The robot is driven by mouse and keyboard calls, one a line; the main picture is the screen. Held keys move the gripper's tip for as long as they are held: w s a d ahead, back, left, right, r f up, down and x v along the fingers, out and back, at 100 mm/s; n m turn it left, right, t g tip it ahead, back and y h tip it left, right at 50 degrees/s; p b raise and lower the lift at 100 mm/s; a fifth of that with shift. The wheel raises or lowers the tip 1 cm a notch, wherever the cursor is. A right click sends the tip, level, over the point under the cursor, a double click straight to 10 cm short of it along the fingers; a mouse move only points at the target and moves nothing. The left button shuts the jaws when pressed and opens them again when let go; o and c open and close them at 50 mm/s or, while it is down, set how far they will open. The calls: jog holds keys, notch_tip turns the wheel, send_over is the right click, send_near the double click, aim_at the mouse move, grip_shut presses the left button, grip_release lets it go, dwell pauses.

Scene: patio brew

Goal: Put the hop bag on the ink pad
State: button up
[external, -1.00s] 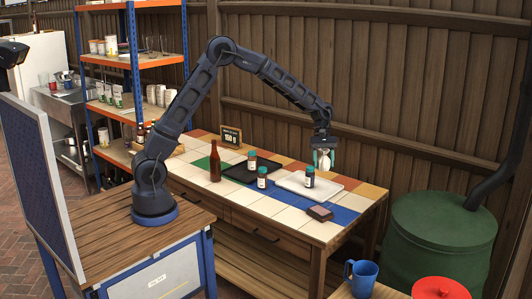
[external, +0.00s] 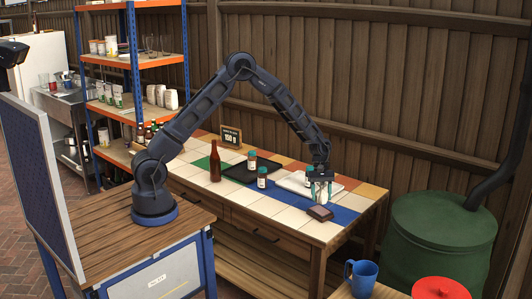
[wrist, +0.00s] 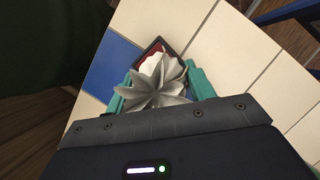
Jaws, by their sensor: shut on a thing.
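The hop bag (wrist: 160,82) is a pale grey-white pouch with a gathered, fanned top. My gripper (external: 320,190) has its teal fingers shut on it, one on each side in the wrist view (wrist: 160,88). The ink pad (external: 320,213) is a small dark brown-red square case near the front right of the tiled table. My gripper is just above it. In the wrist view the ink pad (wrist: 143,53) shows its red face and dark rim, partly covered by the bag. I cannot tell whether the bag touches it.
A black tray (external: 236,174), teal-capped jars (external: 262,178) and a brown bottle (external: 215,163) stand to the left. The table's front edge is close to the ink pad. Bare tiles (external: 290,216) lie left of it.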

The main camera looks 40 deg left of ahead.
aim_at(321, 202)
jog(key=shift+f, duration=1.95)
jog(key=shift+f, duration=0.1)
jog(key=o, duration=1)
